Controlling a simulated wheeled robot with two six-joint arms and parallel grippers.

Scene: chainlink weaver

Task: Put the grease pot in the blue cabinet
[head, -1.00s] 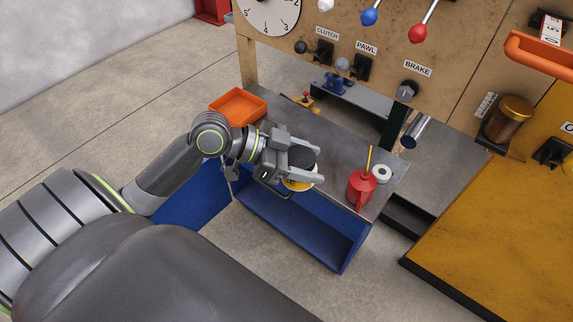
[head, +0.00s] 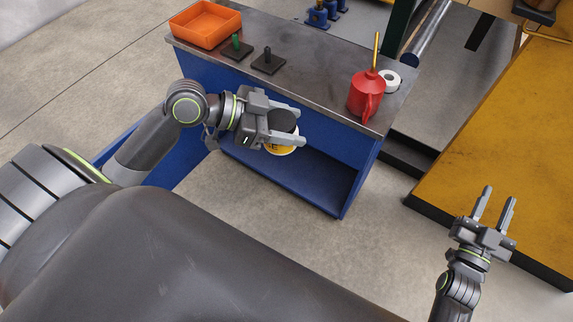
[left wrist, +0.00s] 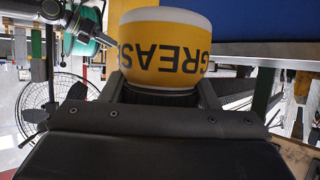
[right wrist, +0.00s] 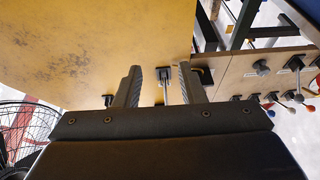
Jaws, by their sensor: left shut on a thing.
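The grease pot (head: 283,149) is yellow and white with a dark lid. My left gripper (head: 290,125) is shut on it and holds it in front of the cabinet. In the left wrist view the pot (left wrist: 165,45) sits between the fingers with its GREASE label upside down. The blue cabinet (head: 340,200) stands under the grey bench top, with an open compartment on its right part. A blue door panel (head: 180,165) shows at its left, partly hidden by my left arm.
On the bench top (head: 310,60) are an orange tray (head: 205,24), two small dark stands with handles (head: 268,61), a red oil can (head: 366,93) and a white tape roll (head: 390,80). The yellow platform (head: 500,130) lies to the right. The floor before the cabinet is clear.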

